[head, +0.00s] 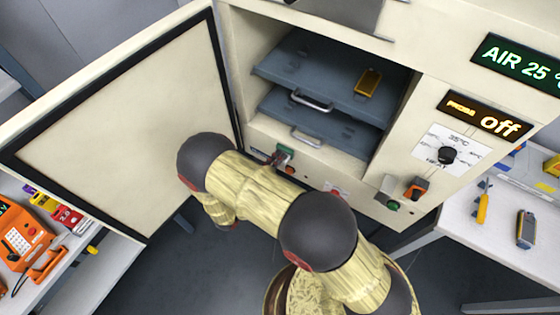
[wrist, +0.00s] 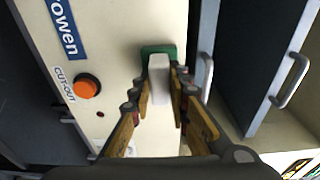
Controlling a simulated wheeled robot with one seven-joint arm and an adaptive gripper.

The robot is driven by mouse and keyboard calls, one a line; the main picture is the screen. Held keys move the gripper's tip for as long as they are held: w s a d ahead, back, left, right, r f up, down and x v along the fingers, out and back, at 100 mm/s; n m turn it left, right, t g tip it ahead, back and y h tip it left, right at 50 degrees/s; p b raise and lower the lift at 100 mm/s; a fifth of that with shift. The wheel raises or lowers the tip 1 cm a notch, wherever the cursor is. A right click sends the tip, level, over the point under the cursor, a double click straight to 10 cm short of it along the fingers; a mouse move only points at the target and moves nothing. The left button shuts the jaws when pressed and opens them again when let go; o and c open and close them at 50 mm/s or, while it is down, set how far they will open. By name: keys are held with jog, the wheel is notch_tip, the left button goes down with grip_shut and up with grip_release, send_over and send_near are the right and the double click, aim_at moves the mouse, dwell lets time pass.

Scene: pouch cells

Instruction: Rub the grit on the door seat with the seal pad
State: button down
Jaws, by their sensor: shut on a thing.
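My gripper (wrist: 163,90) is shut on the seal pad, a white block (wrist: 160,72) with a green end (wrist: 158,50), seen between the yellow fingers in the wrist view. The green end is at the cream front of the oven, beside the opening; I cannot tell whether it touches. In the head view the pad (head: 284,150) shows small below the opening, past my arm. The door seat (head: 330,166) is the cream border around the opening. No grit can be made out. The door (head: 120,105) stands open at the left, with a black seal round its inner face.
Two grey shelves (head: 330,72) with handles are in the oven, and a yellow and dark cell (head: 368,82) lies on the upper one. An orange cut-out button (wrist: 86,87) is near my gripper. Benches with tools stand left and right.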

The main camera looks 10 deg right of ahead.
jog(key=v, duration=0.6)
jog(key=shift+s+d+p, duration=0.25)
jog(key=shift+s+p, duration=0.05)
jog(key=shift+p, duration=0.05)
jog(key=v, duration=0.3)
jog(key=shift+s+d+p, duration=0.1)
jog(key=shift+d+p, duration=0.05)
jog(key=shift+p, duration=0.15)
jog(key=shift+d, duration=0.1)
dwell(0.6)
jog(key=w+a+x, duration=0.1)
jog(key=x, duration=0.6)
jog(key=shift+p, duration=0.45)
jog(key=shift+x, duration=0.95)
dwell(0.6)
